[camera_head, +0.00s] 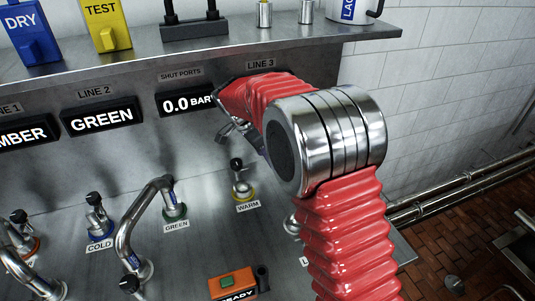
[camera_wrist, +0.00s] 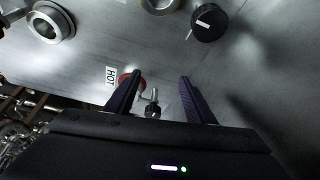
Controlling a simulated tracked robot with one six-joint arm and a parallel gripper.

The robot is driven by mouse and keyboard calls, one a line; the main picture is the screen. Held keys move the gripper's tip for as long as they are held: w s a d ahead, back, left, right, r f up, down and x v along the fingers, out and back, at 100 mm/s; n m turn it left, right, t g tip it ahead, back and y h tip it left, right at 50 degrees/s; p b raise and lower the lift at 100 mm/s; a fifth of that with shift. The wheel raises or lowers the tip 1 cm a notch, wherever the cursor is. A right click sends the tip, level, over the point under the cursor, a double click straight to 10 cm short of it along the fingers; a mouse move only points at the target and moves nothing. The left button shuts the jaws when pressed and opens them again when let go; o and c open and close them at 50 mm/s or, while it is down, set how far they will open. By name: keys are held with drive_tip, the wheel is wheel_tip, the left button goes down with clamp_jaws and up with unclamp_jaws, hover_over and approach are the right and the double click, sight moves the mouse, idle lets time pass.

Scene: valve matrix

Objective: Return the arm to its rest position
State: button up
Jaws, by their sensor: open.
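My arm, in a red ribbed sleeve with a steel elbow joint, rises at the right of the head view and bends left toward the upper panel. In the wrist view my gripper (camera_wrist: 158,78) is open, with two dark fingers spread and nothing held. A small valve with a red collar (camera_wrist: 135,80) and a HOT label (camera_wrist: 111,75) shows beyond and between the fingers; I cannot tell the distance. In the head view the sleeve hides most of the gripper near the LINE 3 label (camera_head: 261,64).
The panel carries the COLD valve (camera_head: 99,222), the GREEN valve (camera_head: 174,207), the WARM valve (camera_head: 242,184) and curved steel pipes (camera_head: 140,222). An orange READY box (camera_head: 232,284) sits low. A shelf (camera_head: 290,45) overhangs the panel. A black knob (camera_wrist: 208,23) shows in the wrist view.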

idle(0.4)
drive_tip(key=s+f+n, duration=0.1)
drive_tip(key=n, duration=0.1)
drive_tip(key=s+f+n, duration=0.1)
drive_tip(key=s+n, duration=0.1)
drive_tip(key=s+f+n+g, duration=0.1)
drive_tip(key=n, duration=0.1)
drive_tip(key=shift+s+a+y, duration=0.15)
drive_tip(key=shift+a+y, duration=0.05)
drive_tip(key=shift+y, duration=0.1)
drive_tip(key=s+n, duration=0.1)
drive_tip(key=s+d+r+n, duration=0.1)
drive_tip(key=s, duration=0.1)
drive_tip(key=s+n, duration=0.1)
drive_tip(key=s, duration=0.1)
drive_tip(key=shift+s+d+r+y, duration=0.1)
drive_tip(key=shift+d+r+y, duration=0.2)
drive_tip(key=shift+r+y, duration=0.1)
drive_tip(key=s+d+r+n+t, duration=0.1)
drive_tip(key=s+d+r, duration=0.2)
drive_tip(key=s, duration=0.5)
drive_tip(key=s+d+r+n+t+y, duration=0.1)
drive_tip(key=s+d+r, duration=0.3)
drive_tip(key=s, duration=0.5)
drive_tip(key=s+d+r+n+t+y, duration=0.1)
drive_tip(key=s+d+r, duration=0.3)
drive_tip(key=s, duration=0.5)
drive_tip(key=shift+r+t, duration=0.7)
drive_tip(key=shift+r, duration=0.25)
